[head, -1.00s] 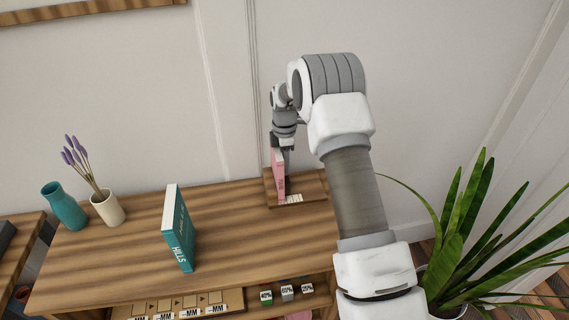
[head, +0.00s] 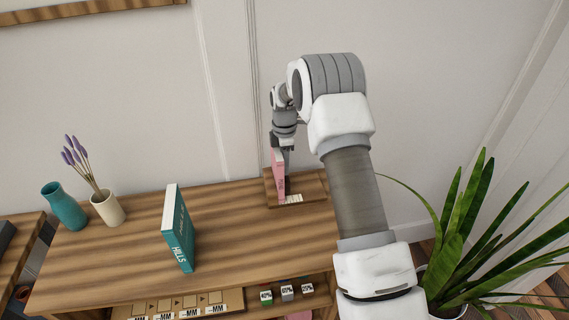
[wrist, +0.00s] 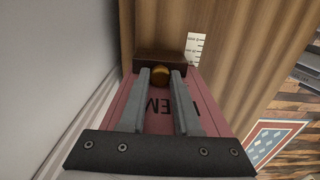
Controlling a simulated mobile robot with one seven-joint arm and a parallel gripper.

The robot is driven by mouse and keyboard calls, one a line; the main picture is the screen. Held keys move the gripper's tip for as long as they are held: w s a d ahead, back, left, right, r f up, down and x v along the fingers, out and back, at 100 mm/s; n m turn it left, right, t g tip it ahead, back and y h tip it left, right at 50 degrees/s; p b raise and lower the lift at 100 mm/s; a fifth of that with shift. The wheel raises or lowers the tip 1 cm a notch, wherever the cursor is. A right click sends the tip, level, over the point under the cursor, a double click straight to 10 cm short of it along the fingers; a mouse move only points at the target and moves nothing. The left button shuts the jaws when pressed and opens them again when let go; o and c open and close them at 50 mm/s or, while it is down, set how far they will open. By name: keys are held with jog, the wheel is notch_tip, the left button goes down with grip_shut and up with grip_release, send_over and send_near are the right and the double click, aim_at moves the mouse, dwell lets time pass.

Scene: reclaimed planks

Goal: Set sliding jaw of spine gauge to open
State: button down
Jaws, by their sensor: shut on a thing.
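The spine gauge (head: 314,188) is a wooden board with a white marked scale (head: 292,198), on the right end of the wooden cabinet top. A pink book (head: 279,174) stands upright on it at its left side. In the wrist view the gauge's sliding jaw (wrist: 146,62) is a dark wooden block with a round brass knob (wrist: 160,77). My gripper (wrist: 160,80) is shut on the knob, one finger on each side. The pink book (wrist: 157,122) lies behind the fingers in that view. In the head view the knob is hidden by my gripper.
A teal book (head: 177,230) stands mid-cabinet (head: 230,225). A teal vase (head: 65,208) and a cream vase (head: 108,208) with lavender are at the left. A plant (head: 475,245) is at the right. The wall (head: 225,90) is close behind the gauge.

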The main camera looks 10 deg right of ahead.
jog(key=shift+d, duration=0.1)
jog(key=shift+d, duration=2.5)
jog(key=c, duration=0.6)
grip_release()
notch_tip(320, 180, up, 18)
jog(key=p, duration=0.1)
jog(key=shift+f, duration=0.25)
